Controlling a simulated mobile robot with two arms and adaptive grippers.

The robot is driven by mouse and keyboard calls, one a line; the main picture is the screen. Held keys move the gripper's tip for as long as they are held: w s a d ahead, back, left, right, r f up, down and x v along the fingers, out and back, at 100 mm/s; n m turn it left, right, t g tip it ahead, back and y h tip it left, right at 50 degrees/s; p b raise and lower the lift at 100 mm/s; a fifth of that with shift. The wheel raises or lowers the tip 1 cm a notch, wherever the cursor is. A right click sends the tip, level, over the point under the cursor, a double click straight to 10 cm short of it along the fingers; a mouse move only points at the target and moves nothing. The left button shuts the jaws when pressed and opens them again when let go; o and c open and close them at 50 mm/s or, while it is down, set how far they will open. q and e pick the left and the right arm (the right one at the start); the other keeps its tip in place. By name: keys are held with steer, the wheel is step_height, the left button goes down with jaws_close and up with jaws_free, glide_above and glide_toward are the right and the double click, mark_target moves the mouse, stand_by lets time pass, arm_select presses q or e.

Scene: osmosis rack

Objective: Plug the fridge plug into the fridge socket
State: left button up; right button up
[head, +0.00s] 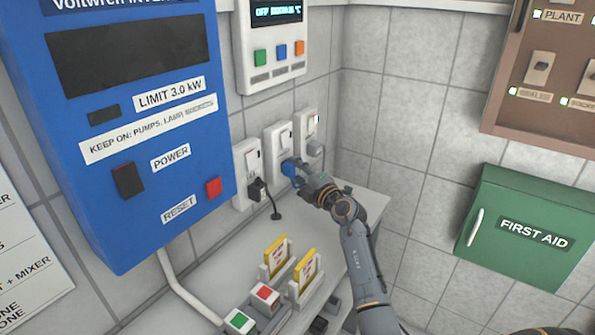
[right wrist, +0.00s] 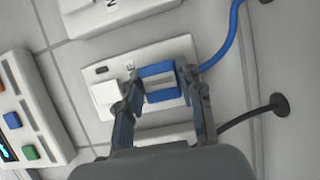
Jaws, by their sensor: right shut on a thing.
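A blue plug (head: 290,168) is at the lower part of the middle wall socket (head: 279,140). My right gripper (head: 301,178) is shut on it. In the right wrist view the blue plug (right wrist: 158,82) sits between the two fingers, against the white socket plate (right wrist: 119,70). I cannot tell how deep its pins are. A blue cord (right wrist: 232,38) runs from it. The plate's label is mostly hidden, so I cannot read which socket it is. My left gripper is not in view.
A black plug (head: 257,189) is in the left socket (head: 242,158), its cord near the counter hole. A third socket (head: 307,124) is to the right. Yellow cards in holders (head: 277,256) stand on the counter (head: 222,284). A blue power box (head: 150,225) and green first-aid box (head: 520,230) flank the area.

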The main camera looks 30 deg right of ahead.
steer(key=shift+w+a, duration=0.15)
steer(key=shift+w, duration=0.2)
steer(key=o, duration=1.1)
steer(key=shift+o, duration=0.2)
steer(key=s, duration=1.2)
steer(key=shift+f, duration=0.1)
